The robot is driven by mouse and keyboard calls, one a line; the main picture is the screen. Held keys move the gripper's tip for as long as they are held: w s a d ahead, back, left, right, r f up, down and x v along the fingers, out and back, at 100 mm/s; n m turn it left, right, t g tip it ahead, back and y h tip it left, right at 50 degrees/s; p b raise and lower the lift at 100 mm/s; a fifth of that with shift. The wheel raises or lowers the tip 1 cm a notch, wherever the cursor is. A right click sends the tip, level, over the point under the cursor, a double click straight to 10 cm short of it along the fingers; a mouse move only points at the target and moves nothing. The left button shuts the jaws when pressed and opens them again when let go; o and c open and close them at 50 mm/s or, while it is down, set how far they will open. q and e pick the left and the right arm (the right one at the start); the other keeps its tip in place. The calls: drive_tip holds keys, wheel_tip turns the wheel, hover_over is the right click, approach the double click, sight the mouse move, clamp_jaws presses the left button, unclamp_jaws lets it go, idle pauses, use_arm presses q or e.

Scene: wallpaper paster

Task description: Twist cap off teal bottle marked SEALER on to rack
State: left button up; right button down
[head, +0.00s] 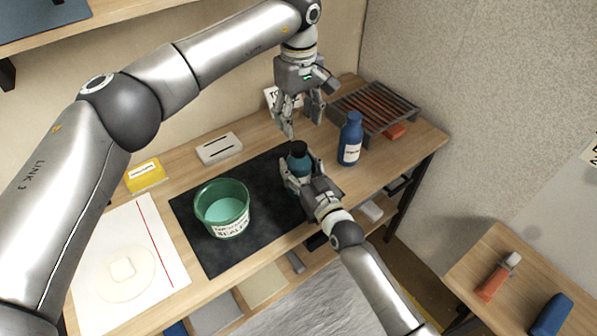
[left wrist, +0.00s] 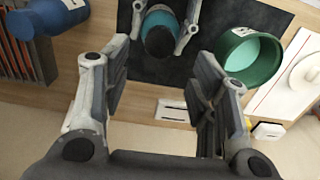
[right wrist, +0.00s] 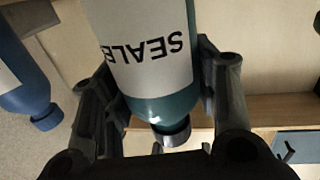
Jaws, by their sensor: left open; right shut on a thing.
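The teal bottle marked SEALER (head: 302,176) stands upright on the black mat with its black cap (head: 298,149) on. My right gripper (head: 300,172) is shut around its body; the right wrist view shows the SEALER label (right wrist: 150,45) between the fingers. My left gripper (head: 303,122) is open and empty, pointing down above the cap and apart from it. In the left wrist view the cap (left wrist: 161,41) lies beyond the open fingers. The slatted rack (head: 375,107) is at the back right of the bench and looks empty on top.
A blue bottle (head: 351,138) stands right of the teal bottle, near the rack. A green tub (head: 222,205) of teal liquid sits left on the black mat (head: 245,255). A white block (head: 219,148) and yellow box (head: 145,175) lie behind. An orange block (head: 396,132) lies before the rack.

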sight(299, 146)
use_arm(q)
drive_tip(key=m, duration=0.3)
drive_tip(key=shift+f+m, duration=0.1)
drive_tip(key=shift+m, duration=0.6)
drive_tip(key=shift+f, duration=3.95)
